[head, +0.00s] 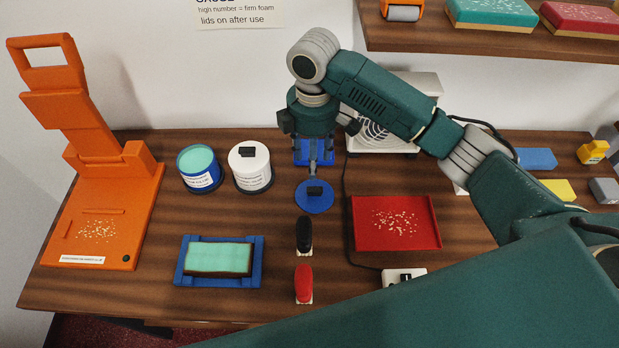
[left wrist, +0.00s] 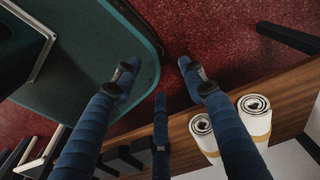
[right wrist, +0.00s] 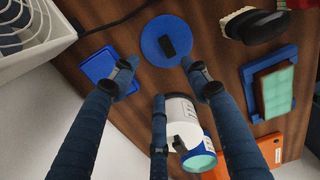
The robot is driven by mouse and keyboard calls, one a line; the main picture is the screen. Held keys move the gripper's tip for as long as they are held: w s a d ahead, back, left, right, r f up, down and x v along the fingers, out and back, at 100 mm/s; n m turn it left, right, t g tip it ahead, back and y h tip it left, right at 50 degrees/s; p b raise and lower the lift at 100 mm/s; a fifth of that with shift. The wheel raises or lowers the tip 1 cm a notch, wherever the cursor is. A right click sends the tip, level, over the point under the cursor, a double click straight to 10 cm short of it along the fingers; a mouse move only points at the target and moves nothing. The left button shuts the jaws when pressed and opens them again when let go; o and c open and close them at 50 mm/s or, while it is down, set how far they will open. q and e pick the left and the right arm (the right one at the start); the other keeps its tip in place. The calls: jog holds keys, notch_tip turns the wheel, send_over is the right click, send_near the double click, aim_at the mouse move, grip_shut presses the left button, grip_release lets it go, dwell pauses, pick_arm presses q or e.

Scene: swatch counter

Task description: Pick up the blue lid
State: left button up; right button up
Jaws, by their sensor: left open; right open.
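The blue lid (head: 311,205) is a flat round disc with a black knob, lying on the wooden counter in the head view. It also shows in the right wrist view (right wrist: 150,45), just beyond my fingertips. My right gripper (right wrist: 160,78) is open and empty, pointing down above the counter. In the head view it is just behind the lid, and its fingers are partly hidden. I see no contact with the lid. My left gripper (left wrist: 157,76) is open and empty, over the red floor beside the counter edge, away from the lid.
A blue jar (head: 201,181) with teal contents stands open left of the lid, beside a white jar (head: 250,178) with a black knob. A black-handled (head: 304,233) and a red-handled tool (head: 304,280) lie in front. A red tray (head: 430,212) lies right, a white fan box (head: 424,88) behind.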

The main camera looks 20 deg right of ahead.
aim_at(315, 187)
jog(key=f, duration=0.2)
jog(key=s+f, duration=0.1)
jog(key=shift+f+p, duration=0.4)
jog(key=shift+f, duration=0.3)
jog(key=shift+w+f, duration=0.1)
jog(key=shift+f, duration=0.15)
jog(key=f, duration=0.1)
jog(key=f+p, duration=0.1)
jog(key=f, duration=0.1)
jog(key=f+p, duration=0.1)
jog(key=shift+s+d+f, duration=0.15)
jog(key=shift+s+f, duration=0.1)
jog(key=shift+s, duration=0.1)
jog(key=shift+f, duration=0.3)
jog(key=shift+c, duration=0.8)
pick_arm(q)
jog(key=s+r, duration=0.2)
jog(key=r, duration=0.1)
jog(key=shift+s, duration=0.2)
pick_arm(e)
jog(key=c, duration=1)
